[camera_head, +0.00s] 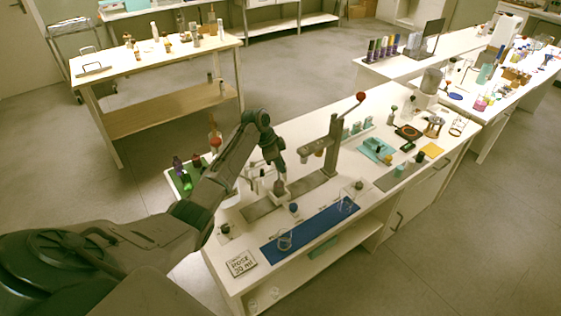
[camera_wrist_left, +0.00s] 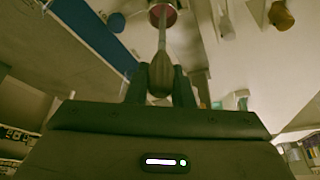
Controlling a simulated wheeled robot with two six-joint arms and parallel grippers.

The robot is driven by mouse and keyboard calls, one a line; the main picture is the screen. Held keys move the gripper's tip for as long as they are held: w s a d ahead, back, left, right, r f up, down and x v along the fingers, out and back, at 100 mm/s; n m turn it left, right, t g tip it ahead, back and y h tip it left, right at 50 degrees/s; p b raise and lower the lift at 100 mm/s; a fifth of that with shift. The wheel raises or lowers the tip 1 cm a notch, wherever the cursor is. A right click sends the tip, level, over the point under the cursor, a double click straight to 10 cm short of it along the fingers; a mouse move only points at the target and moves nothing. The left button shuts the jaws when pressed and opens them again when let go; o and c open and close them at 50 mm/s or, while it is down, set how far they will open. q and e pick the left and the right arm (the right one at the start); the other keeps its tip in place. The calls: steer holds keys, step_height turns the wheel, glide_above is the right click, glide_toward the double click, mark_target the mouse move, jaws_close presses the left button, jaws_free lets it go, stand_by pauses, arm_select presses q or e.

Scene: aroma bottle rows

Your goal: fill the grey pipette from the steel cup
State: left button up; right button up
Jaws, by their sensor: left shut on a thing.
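My left gripper (camera_head: 277,168) hangs over the near bench, pointing down. In the left wrist view its fingers (camera_wrist_left: 160,88) are shut on the grey pipette (camera_wrist_left: 161,68), around its bulb. The pipette's thin stem points away from the gripper to a small round cup (camera_wrist_left: 163,14) with a reddish inside, cut by the top edge of that view. The stem's end overlaps the cup's opening; how deep it reaches I cannot tell. My right gripper is not in view.
A blue mat (camera_head: 310,235) with glassware and a ROSE 30 ml card (camera_head: 241,263) lie at the bench front. A stand with a red-knobbed lever (camera_head: 334,140) rises right of the gripper. A green tray with bottles (camera_head: 183,180) is at the left.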

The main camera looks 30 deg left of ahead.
arm_select(q)
steer(key=shift+f+b, duration=0.8)
steer(key=shift+f, duration=0.85)
jaws_close()
